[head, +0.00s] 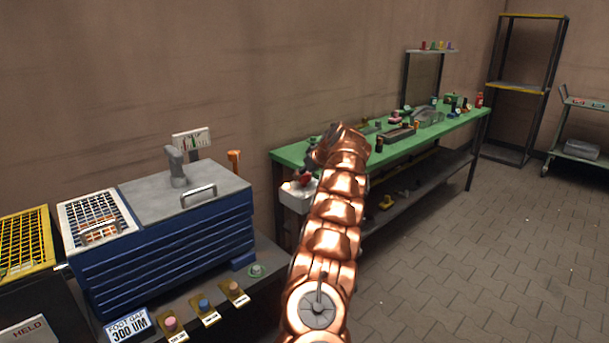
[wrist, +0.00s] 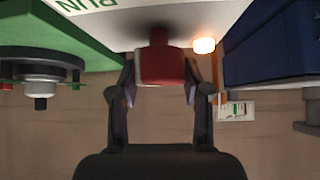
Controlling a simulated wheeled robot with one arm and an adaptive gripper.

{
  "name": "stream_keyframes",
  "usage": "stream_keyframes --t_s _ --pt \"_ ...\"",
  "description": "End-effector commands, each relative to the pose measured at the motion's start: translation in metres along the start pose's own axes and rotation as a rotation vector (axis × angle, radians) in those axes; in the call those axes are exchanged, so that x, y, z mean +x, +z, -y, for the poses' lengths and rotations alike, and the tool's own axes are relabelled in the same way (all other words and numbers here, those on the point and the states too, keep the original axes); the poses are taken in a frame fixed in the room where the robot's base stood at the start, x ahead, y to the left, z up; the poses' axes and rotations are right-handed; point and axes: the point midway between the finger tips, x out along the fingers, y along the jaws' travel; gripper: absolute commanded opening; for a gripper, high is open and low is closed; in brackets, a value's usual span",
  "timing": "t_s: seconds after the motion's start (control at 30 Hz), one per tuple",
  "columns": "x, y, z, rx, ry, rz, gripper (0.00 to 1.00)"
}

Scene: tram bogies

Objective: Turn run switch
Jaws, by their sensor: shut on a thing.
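The run switch is a red knob (wrist: 162,66) on a white box (wrist: 110,22), which carries upside-down green lettering at the top of the wrist view. In the head view the white box (head: 298,197) is at the near left end of the green bench, with the red knob (head: 303,178) on top. My gripper (wrist: 160,82) is shut on the red knob, one finger on each side. A lamp (wrist: 204,45) beside the knob glows warm white-orange. My copper arm hides part of the box and most of the gripper in the head view.
The green bench (head: 285,157) with tools stands along the wall. A blue cabinet (head: 170,250) with a grey top stands left, close to the box. Several coloured knobs (head: 203,304) line the front ledge. The paved floor (head: 480,250) at right is clear.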

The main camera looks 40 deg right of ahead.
Motion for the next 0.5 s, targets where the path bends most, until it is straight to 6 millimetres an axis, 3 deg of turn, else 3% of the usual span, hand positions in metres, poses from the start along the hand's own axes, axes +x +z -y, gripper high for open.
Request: stream_keyframes --t_s 0.43,0.47,0.5 --pt "-0.0008 -0.0013 -0.0002 -0.003 -0.001 -0.003 0.13" --pt "-0.0007 -0.0013 -0.0002 -0.003 -0.001 -0.003 0.51" --pt "-0.0007 -0.0012 -0.0001 -0.002 -0.001 -0.003 0.55"
